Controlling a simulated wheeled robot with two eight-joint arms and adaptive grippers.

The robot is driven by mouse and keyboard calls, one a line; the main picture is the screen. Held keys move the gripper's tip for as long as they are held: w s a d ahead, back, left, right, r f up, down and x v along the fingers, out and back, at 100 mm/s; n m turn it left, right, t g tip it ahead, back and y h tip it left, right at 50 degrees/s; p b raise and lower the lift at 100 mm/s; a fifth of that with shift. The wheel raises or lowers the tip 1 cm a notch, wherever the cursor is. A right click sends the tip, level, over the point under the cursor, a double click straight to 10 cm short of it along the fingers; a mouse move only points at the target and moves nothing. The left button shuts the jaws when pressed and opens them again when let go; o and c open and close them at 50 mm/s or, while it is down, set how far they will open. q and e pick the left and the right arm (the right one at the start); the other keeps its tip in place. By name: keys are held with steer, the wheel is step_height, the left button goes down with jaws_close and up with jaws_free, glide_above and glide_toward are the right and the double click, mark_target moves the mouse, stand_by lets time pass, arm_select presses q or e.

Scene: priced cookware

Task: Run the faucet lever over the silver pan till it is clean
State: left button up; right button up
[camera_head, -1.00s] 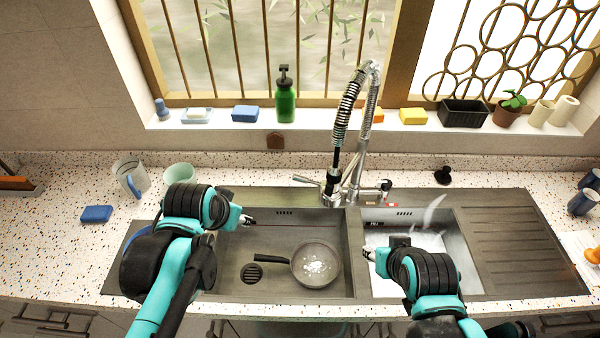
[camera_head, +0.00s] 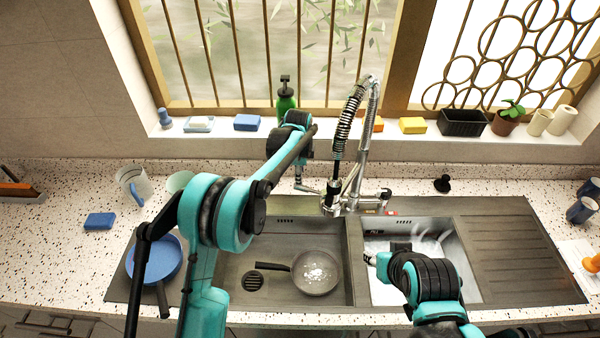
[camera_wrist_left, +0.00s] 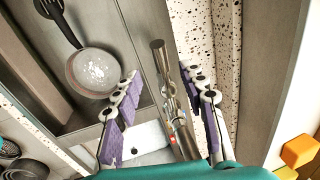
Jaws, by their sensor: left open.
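The silver pan (camera_head: 317,273) sits in the left sink basin with white patches on its inside; its dark handle points left. It also shows in the left wrist view (camera_wrist_left: 93,72). The faucet (camera_head: 345,203) stands behind the divider. Its lever (camera_head: 307,188) points left; a metal bar that looks like this lever (camera_wrist_left: 158,60) lies between my left fingers. My left gripper (camera_wrist_left: 165,105) is open around the bar, with gaps on both sides. In the head view it is mostly hidden by its arm. My right gripper (camera_head: 369,258) is over the right basin's left edge, its jaw opening unclear.
A blue pan (camera_head: 155,258) lies on the left counter, partly behind my left arm. A green bottle (camera_head: 286,98) and sponges stand on the sill. The right drainboard (camera_head: 515,245) is clear.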

arm_select(q)
steer(key=shift+w+d+f+b, duration=0.1)
steer(key=shift+w+f+b, duration=0.15)
steer(key=shift+f+b, duration=0.75)
steer(key=shift+w+f+b, duration=0.25)
steer(key=shift+f, duration=1.4)
steer(key=shift+w+d+f+b, duration=0.1)
steer(key=shift+w+f+b, duration=0.15)
steer(key=shift+f+b, duration=0.75)
steer(key=shift+f+p, duration=0.35)
steer(key=shift+p, duration=0.1)
jaws_close()
